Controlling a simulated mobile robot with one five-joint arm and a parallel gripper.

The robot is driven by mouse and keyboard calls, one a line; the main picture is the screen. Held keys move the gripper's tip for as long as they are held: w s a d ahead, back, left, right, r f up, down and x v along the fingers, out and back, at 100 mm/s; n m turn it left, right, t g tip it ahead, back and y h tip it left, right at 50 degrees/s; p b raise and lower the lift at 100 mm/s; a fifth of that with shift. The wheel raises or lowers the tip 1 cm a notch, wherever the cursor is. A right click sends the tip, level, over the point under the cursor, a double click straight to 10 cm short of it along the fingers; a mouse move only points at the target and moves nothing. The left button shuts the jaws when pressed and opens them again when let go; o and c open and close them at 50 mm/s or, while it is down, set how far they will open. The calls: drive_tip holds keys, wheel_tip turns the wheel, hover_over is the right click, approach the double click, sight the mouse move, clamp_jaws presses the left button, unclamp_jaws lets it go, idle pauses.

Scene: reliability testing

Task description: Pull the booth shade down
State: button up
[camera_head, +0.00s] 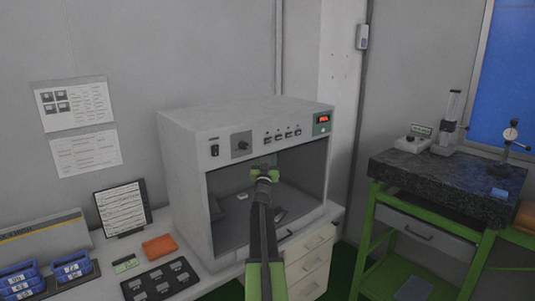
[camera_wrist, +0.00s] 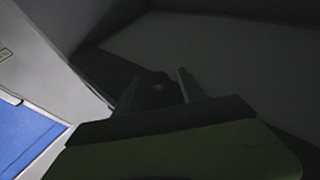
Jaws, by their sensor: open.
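The light booth (camera_head: 183,165) is a grey box on the bench with an open front and a control panel along its top. I cannot make out the shade for certain; the opening below the panel is largely uncovered, showing the dim interior. My gripper (camera_head: 264,168) is in front of the upper part of the opening, just below the panel, and hides part of it. In the wrist view my gripper (camera_wrist: 159,88) is open, its fingers in shadow. A small dark rounded shape shows between the fingertips; I cannot tell what it is or whether they touch it.
Small items lie on the booth floor. A drawer unit (camera_head: 308,265) stands below the bench. Left of the booth are an orange cloth (camera_head: 159,246), a dark tray (camera_head: 160,280) and blue bins (camera_head: 72,268). A granite plate (camera_head: 450,180) on a green stand is at the right.

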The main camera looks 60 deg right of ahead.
drive_tip(key=shift+d, duration=0.15)
drive_tip(key=shift+c, duration=0.2)
drive_tip(key=c, duration=1)
drive_tip(key=shift+w, duration=0.1)
clamp_jaws()
